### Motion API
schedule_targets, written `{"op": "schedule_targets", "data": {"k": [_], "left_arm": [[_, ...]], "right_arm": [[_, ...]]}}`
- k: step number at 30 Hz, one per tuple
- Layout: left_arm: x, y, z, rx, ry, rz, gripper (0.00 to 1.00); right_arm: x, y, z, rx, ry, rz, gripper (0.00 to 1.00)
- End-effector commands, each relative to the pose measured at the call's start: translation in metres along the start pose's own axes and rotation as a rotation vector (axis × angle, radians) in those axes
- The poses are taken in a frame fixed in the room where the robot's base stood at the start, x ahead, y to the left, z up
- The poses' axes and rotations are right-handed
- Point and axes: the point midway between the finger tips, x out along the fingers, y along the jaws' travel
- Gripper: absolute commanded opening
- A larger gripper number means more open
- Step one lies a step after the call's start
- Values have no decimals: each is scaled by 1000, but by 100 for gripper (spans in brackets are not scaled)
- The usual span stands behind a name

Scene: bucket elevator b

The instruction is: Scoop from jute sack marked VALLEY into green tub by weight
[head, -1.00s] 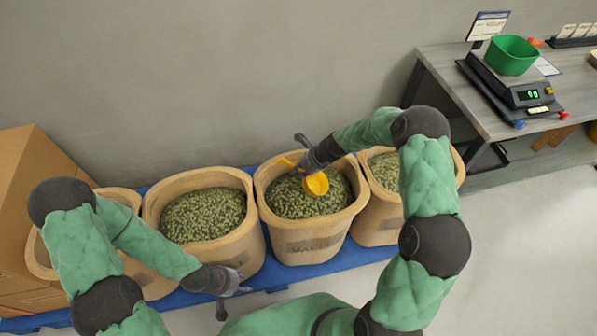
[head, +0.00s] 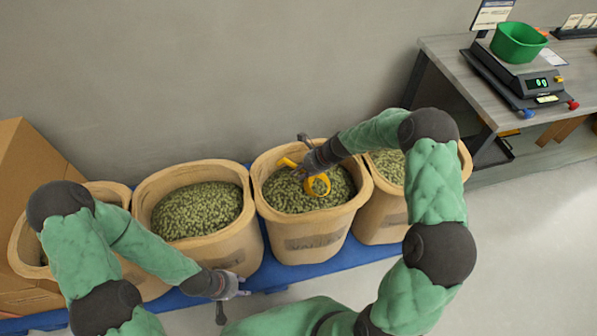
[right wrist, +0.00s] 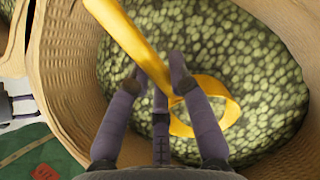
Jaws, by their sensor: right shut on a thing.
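The jute sack marked VALLEY (head: 335,219) stands in the row of sacks, full of green pellets (head: 285,192). My right gripper (head: 313,172) is over it, shut on the yellow scoop (head: 327,188). In the right wrist view the fingers of my right gripper (right wrist: 160,85) hold the scoop (right wrist: 236,108), whose round rim is at the pellets. Pellets show inside the rim; I cannot tell whether they lie in the scoop or behind it. The green tub (head: 517,42) sits on the scale (head: 521,82) at the right. My left gripper (head: 238,286) hangs before the sacks, its jaws unclear.
Other pellet sacks stand left (head: 248,225) and right (head: 375,226) of the VALLEY sack on a blue pallet (head: 285,277). Cardboard boxes (head: 35,165) are at the far left. The grey bench (head: 470,98) bears the scale. Floor is free at the lower right.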

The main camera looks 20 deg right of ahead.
Motion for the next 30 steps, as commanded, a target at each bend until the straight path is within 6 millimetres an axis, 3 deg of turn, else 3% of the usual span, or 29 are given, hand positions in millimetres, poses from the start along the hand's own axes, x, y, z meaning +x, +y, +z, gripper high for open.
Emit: {"op": "schedule_targets", "data": {"k": [15, 30], "left_arm": [[36, -13, -1, 0, 0, 0, 40], [-2, 1, 0, 0, 0, 0, 40]], "right_arm": [[14, 0, -35, 0, 0, -1, 0], [11, 0, -57, -1, 133, 1, 0]]}}
